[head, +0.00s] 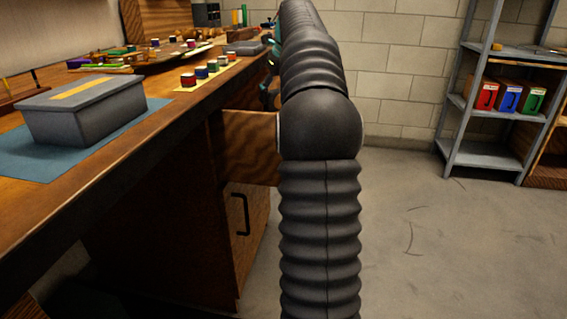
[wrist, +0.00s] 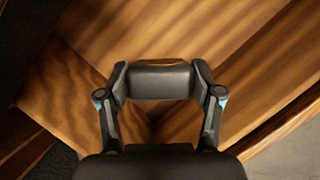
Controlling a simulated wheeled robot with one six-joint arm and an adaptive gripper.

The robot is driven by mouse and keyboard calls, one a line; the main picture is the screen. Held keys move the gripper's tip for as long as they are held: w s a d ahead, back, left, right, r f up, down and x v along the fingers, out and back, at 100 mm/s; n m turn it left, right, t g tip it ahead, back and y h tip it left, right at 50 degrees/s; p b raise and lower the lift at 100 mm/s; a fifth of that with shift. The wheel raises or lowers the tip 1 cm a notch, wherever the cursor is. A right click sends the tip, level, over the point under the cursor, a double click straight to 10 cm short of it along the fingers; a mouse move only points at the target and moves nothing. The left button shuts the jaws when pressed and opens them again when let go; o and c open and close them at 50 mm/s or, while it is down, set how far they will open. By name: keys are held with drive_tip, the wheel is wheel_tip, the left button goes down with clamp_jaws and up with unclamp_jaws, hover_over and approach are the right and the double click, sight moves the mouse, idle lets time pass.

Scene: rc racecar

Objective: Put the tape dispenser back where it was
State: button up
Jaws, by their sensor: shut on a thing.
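My gripper (wrist: 160,72) is shut on a dark grey block with an amber strip along its far top edge, apparently the tape dispenser (wrist: 160,84). The dispenser sits crosswise between the two fingers in the wrist view. Below it is striped brown wood, which looks like the inside of the open drawer (head: 249,148). I cannot tell whether the dispenser touches the wood. In the head view my own arm hides the dispenser and most of the gripper.
The workbench (head: 150,130) on the left carries a grey lidded box (head: 82,110) on a blue mat, several small colored jars and loose tools. A metal shelf (head: 490,165) with red, blue and green boxes stands at the right. The floor between is clear.

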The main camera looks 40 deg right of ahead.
drive_tip(key=shift+m, duration=0.3)
drive_tip(key=f, duration=0.1)
drive_tip(key=d+f, duration=0.1)
drive_tip(key=f, duration=0.1)
drive_tip(key=d+f+b, duration=0.1)
drive_tip(key=shift+s+f, duration=0.3)
drive_tip(key=shift+f, duration=0.1)
wheel_tip(320, 180, down, 5)
drive_tip(key=shift+b, duration=0.85)
drive_tip(key=shift+f+b, duration=0.55)
drive_tip(key=shift+f, duration=1.5)
drive_tip(key=shift+f, duration=0.2)
drive_tip(key=o, duration=1.3)
drive_tip(key=shift+p+v, duration=0.85)
drive_tip(key=shift+v, duration=3.1)
drive_tip(key=shift+w, duration=0.15)
